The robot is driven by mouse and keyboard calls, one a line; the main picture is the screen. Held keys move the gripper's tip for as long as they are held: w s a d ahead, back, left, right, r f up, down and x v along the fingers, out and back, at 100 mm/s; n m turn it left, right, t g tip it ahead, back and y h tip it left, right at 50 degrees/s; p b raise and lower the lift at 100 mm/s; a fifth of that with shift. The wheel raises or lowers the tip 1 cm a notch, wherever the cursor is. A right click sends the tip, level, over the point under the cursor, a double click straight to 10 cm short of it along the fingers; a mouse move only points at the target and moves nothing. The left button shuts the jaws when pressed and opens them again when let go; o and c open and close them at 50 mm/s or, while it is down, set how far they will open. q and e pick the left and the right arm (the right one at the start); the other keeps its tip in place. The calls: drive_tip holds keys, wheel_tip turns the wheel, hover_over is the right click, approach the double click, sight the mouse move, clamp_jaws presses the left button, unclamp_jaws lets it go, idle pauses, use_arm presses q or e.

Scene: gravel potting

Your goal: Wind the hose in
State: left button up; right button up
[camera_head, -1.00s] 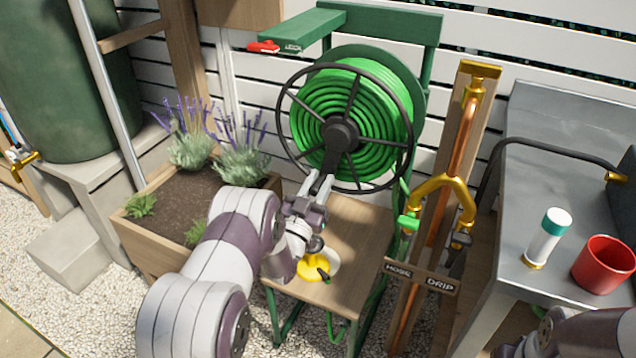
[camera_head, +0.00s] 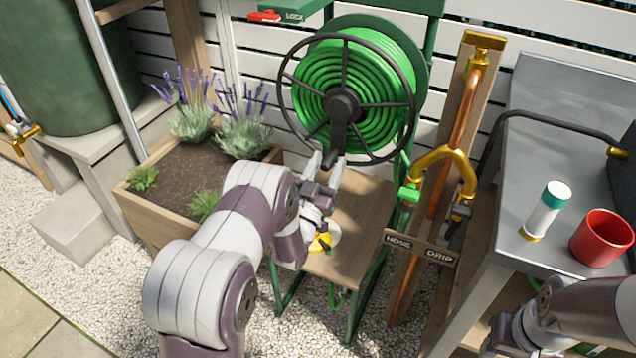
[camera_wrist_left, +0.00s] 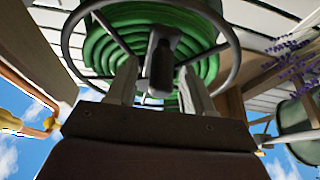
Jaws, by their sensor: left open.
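The hose reel (camera_head: 378,35) carries coils of green hose (camera_head: 368,65) behind a black spoked wheel (camera_head: 284,92). A dark crank handle (camera_head: 338,134) sticks out below the hub; it also shows in the left wrist view (camera_wrist_left: 160,65). My left gripper (camera_head: 325,160) is open just below the handle. In the left wrist view, its two pale fingers stand apart on either side of the handle, and I cannot tell whether they touch it. A yellow hose end piece (camera_head: 320,242) lies on the wooden shelf, partly hidden by my gripper. My right gripper (camera_head: 497,340) shows at the lower right, its jaws unclear.
A red lock lever (camera_head: 264,16) sits at the top left of the reel frame. A copper pipe with a brass Y-valve (camera_head: 445,160) stands to the right. The grey bench (camera_head: 545,120) holds a red mug (camera_head: 601,238) and a white-green canister (camera_head: 547,210). A lavender planter (camera_head: 150,225) is left.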

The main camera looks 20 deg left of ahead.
use_arm(q)
drive_tip(key=v, duration=1)
drive_tip(key=shift+s+p, duration=0.35)
drive_tip(key=shift+s, duration=0.05)
drive_tip(key=shift+f, duration=0.1)
